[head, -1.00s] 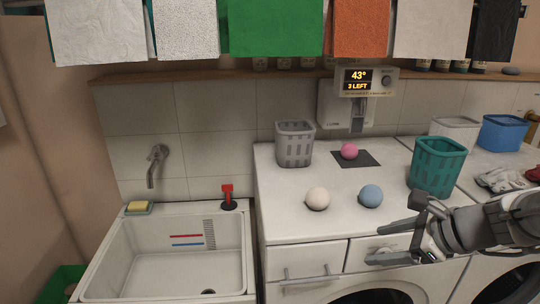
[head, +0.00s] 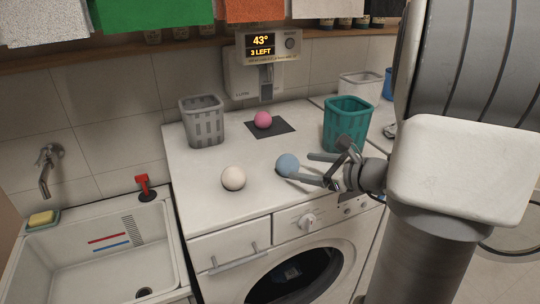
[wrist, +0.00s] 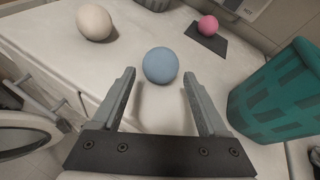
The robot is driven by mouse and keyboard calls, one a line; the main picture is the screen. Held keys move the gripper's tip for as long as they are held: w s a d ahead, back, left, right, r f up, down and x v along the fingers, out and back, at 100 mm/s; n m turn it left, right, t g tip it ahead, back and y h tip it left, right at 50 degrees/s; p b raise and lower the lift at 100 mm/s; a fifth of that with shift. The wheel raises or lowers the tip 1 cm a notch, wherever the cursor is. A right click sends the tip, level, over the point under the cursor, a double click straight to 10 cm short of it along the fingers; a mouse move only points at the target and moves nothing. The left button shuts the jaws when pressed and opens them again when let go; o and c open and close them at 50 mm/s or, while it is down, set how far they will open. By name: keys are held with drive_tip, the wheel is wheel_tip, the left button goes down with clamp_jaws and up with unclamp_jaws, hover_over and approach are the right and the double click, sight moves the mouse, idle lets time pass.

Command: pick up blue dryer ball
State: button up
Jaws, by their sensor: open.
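The blue dryer ball (head: 287,165) rests on the white top of the washing machine, near its front edge. In the wrist view the blue ball (wrist: 161,65) sits just beyond the fingertips, centred between them. My gripper (head: 298,168) is open and empty, coming from the right at about the height of the ball. In the wrist view its two fingers (wrist: 157,82) are spread wider than the ball. In the head view a fingertip overlaps the ball's lower right edge; I cannot tell whether it touches.
A white ball (head: 233,178) lies left of the blue one. A pink ball (head: 263,120) sits on a dark mat (head: 283,127) behind. A sink (head: 95,250) is far left.

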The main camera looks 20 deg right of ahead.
sight(285, 163)
drive_tip(key=p+x, duration=0.1)
drive_tip(key=x, duration=0.7)
drive_tip(key=shift+w+f, duration=0.2)
drive_tip(key=c, duration=1)
drive_tip(key=shift+r, duration=0.1)
